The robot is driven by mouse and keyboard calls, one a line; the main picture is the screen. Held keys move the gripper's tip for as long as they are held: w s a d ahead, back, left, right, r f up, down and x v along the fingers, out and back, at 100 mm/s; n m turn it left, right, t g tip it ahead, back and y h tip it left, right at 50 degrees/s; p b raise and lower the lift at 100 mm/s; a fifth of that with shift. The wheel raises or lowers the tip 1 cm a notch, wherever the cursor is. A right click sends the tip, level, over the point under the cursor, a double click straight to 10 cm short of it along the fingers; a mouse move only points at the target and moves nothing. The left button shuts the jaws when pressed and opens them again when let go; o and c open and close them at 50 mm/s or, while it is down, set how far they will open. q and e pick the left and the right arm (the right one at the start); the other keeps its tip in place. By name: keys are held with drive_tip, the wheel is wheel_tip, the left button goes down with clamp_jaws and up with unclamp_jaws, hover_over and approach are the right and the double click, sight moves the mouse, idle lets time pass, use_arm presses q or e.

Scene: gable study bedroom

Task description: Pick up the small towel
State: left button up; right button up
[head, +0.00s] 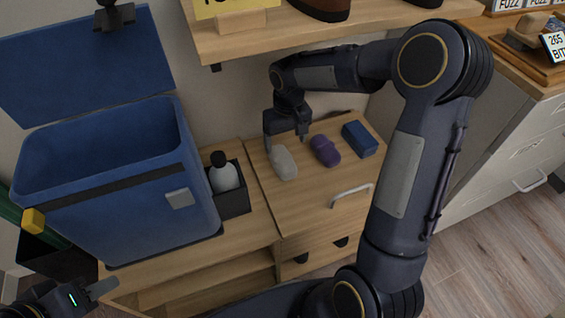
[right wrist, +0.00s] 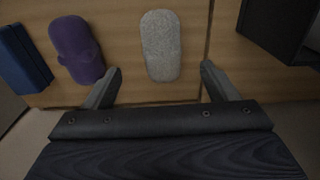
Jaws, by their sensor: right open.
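A small light grey, fuzzy-looking oblong (head: 284,162), which looks like the small towel, lies on the wooden cabinet top. In the right wrist view the grey towel (right wrist: 160,42) lies ahead, between the lines of the two fingers. My right gripper (head: 286,143) is open and empty, pointing down just over the towel's far end. In its wrist view the fingers (right wrist: 160,72) stand apart on either side of the towel's near end, not visibly touching it. My left gripper (head: 100,290) shows only partly at the lower left; its opening is not clear.
A purple lobed item (head: 325,151) and a blue block (head: 360,139) lie right of the towel. A black caddy (head: 235,203) with a white bottle (head: 223,177) stands to the left, beside a large open blue bin (head: 130,220). A wooden shelf (head: 300,36) hangs above.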

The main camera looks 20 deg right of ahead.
sight(282, 157)
drive_tip(key=f, duration=0.1)
drive_tip(key=w+f, duration=0.1)
drive_tip(key=f, duration=0.1)
drive_tip(key=f+b, duration=0.1)
drive_tip(key=shift+w+a+f, duration=0.15)
drive_tip(key=shift+w+f, duration=0.2)
drive_tip(key=shift+f, duration=0.05)
drive_tip(key=f+b, duration=0.1)
drive_tip(key=f, duration=0.2)
drive_tip(key=f+b, duration=0.1)
drive_tip(key=f, duration=0.1)
drive_tip(key=shift+s+a+b, duration=0.1)
drive_tip(key=shift+s+b, duration=0.15)
drive_tip(key=shift+b, duration=0.05)
drive_tip(key=shift+f, duration=0.4)
